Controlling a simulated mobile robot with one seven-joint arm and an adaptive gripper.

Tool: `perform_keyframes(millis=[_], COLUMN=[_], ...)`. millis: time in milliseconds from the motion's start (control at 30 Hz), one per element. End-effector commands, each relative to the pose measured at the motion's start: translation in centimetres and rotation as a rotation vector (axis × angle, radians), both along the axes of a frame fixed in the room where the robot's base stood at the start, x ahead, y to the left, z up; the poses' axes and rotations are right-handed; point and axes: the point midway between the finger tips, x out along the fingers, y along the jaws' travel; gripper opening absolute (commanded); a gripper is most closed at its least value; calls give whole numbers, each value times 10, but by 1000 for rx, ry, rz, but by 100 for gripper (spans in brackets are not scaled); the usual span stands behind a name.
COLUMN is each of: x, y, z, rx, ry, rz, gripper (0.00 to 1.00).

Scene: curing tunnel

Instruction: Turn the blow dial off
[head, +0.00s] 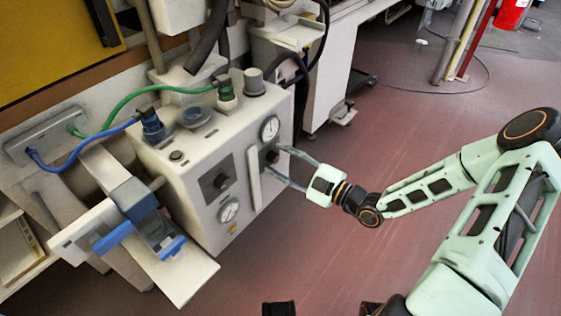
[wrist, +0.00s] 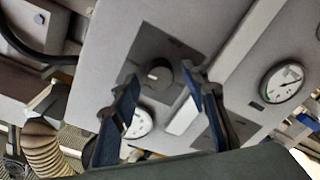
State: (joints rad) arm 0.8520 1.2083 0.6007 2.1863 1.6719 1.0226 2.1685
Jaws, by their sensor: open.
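The front panel of a pale grey machine box (head: 180,140) carries two dark knobs on dark square plates. One knob (head: 271,155) sits at the right, under the upper gauge; the other (head: 220,181) sits at the left, above the lower gauge. No label naming the blow dial is readable. My gripper (head: 274,165) is open at the right part of the panel, its fingers pointing at it. In the wrist view a round dark knob (wrist: 160,76) appears between the spread blue-grey fingertips, with gaps on both sides. Contact is not visible. I cannot read the knob's setting.
A pale upright bar (head: 254,178) stands out from the panel beside my gripper. Gauges (head: 269,129) (head: 229,210) sit on the panel. Blue and green hoses (head: 130,98) run over the top. A blue clamp fixture (head: 140,215) juts out at left. Red floor at right is open.

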Motion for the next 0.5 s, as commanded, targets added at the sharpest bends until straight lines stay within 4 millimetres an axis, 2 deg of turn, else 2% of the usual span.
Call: perform_keyframes(millis=[100, 400, 500], x=[0, 0, 0], y=[0, 0, 0], z=[0, 0, 0], rx=[0, -1, -1], ry=[0, -1, -1], rz=[0, 0, 0], gripper=[41, 8, 0])
